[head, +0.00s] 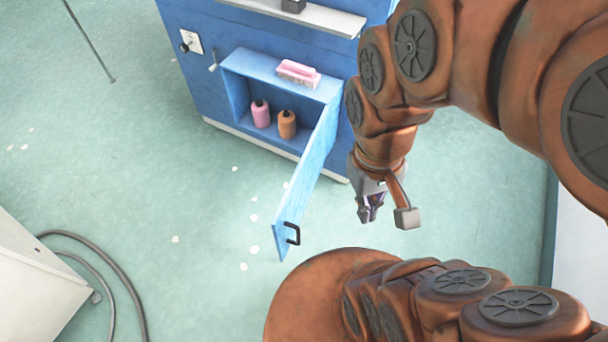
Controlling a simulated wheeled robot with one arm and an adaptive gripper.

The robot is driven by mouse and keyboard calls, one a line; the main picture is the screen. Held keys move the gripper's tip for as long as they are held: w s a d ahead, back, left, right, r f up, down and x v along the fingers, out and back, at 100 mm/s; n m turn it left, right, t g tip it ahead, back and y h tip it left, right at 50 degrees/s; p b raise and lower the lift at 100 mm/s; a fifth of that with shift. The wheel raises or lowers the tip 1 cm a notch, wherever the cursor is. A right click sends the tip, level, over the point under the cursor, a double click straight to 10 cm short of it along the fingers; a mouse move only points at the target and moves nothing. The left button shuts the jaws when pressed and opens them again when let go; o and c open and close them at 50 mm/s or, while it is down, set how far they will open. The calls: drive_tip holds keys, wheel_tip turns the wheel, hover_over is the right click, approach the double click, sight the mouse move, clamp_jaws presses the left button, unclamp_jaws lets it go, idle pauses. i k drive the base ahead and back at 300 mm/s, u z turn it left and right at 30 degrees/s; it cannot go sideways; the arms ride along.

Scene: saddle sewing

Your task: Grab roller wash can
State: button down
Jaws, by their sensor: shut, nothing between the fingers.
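Two small cans stand upright side by side inside the open blue cabinet, a pink one (260,114) on the left and an orange one (287,124) on the right. Both have dark tops. I cannot read any label, so I cannot tell which is the roller wash can. My gripper (370,212) is shut and empty. In the picture it is to the right of the open cabinet door and below the cans, touching nothing that I can see.
The blue door (308,185) with a black handle (292,233) stands open between my gripper and the cans. A pink-and-white box (298,73) lies on the ledge above them. A hose (112,275) lies on the floor at left. Floor left of the door is mostly clear.

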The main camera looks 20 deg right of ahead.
sight(260, 110)
drive_tip(key=z, duration=1.95)
drive_tip(key=k, duration=1.25)
drive_tip(key=u, duration=2.25)
drive_tip(key=i, duration=1.65)
drive_tip(key=u, duration=0.05)
